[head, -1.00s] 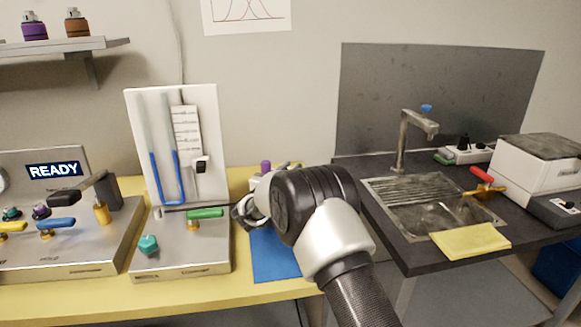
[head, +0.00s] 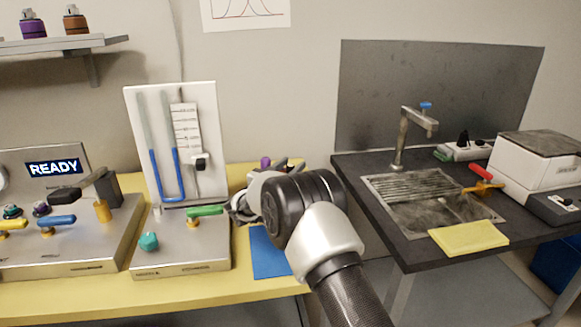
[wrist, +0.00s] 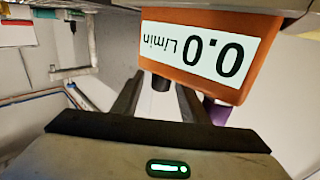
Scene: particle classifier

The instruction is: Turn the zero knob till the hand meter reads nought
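An orange meter (wrist: 258,22) fills the upper part of the wrist view. Its white display (wrist: 200,50) appears upside down and reads 0.0 L/min. A dark stub that looks like a knob (wrist: 161,82) projects from its underside in the picture. My gripper (wrist: 160,94) has its two dark fingers apart, with the stub between their tips and pale background showing in the gap. Whether a finger touches the stub cannot be told. In the head view my arm hides most of the meter and the gripper's fingers.
A steel manometer stand (head: 180,262) with a teal knob (head: 149,241) and green lever (head: 205,210) stands left of my arm. A panel showing READY (head: 54,167) is farther left. A blue mat (head: 268,260) lies below my wrist. A sink (head: 440,210) is at right.

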